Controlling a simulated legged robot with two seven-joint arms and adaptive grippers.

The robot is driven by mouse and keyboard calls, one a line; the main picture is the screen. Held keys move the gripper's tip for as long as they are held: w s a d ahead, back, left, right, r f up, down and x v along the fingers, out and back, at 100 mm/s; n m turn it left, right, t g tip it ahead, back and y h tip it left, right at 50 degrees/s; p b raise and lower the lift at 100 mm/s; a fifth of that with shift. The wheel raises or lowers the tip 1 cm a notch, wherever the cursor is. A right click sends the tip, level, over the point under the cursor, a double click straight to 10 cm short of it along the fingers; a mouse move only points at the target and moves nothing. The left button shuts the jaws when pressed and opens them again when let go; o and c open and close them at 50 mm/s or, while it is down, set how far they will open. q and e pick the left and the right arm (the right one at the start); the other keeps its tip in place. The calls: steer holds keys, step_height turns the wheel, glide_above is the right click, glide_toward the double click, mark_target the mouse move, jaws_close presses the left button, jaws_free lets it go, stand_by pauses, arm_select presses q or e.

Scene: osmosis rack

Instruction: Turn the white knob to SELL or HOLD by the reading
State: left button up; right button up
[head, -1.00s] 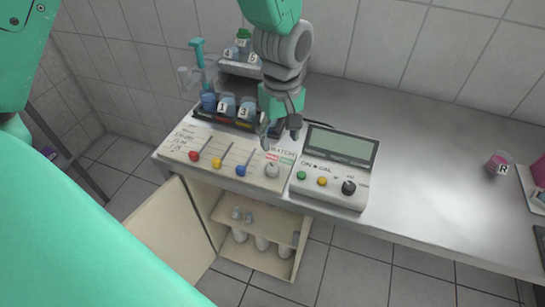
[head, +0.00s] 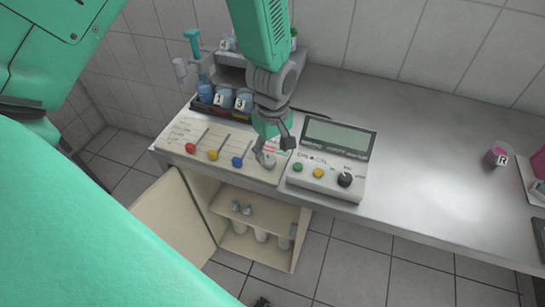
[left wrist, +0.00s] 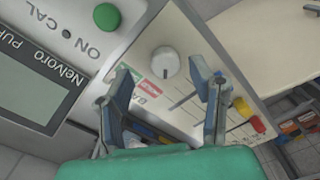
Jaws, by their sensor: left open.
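The white knob (head: 265,160) sits at the right end of the cream panel, and in the left wrist view the knob (left wrist: 165,60) stands ahead between my fingers. The meter (head: 328,165) stands right of the panel, with a grey-green screen (head: 338,137) on which I can make out no reading. My right gripper is not in view.
Red, yellow and blue slider knobs (head: 237,162) lie left of the white knob. A rack of numbered blue containers (head: 222,98) stands behind. An open cabinet (head: 262,214) is below. The counter to the right (head: 430,170) is mostly clear, with a cup marked R (head: 496,156).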

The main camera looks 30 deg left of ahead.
mark_target(240, 180)
arm_select(q)
step_height(240, 180, up, 10)
steer(key=a, duration=0.2)
steer(key=s+f, duration=0.1)
steer(key=f, duration=0.1)
steer(key=s+f+m, duration=0.1)
steer(key=f, duration=0.1)
steer(key=s+d+f+m, duration=0.1)
steer(key=f, duration=0.1)
steer(key=shift+d, duration=0.1)
steer(key=s+f+m, duration=0.1)
steer(key=s+f, duration=0.1)
steer(key=s+a+f+m, duration=0.1)
steer(key=s+f, duration=0.1)
steer(key=f, duration=0.1)
steer(key=s+a+f+m, duration=0.1)
steer(key=s+f+m, duration=0.1)
steer(key=f, duration=0.1)
steer(key=shift+s+a+f, duration=0.1)
steer(key=shift+a+f, duration=0.05)
steer(key=s+f+m+b, duration=0.8)
steer(key=s+f, duration=0.5)
steer(key=f, duration=0.4)
steer(key=shift+s+d+f+t+b, duration=0.15)
steer(key=shift+s+d+t+b, duration=0.25)
steer(key=shift+b, duration=0.35)
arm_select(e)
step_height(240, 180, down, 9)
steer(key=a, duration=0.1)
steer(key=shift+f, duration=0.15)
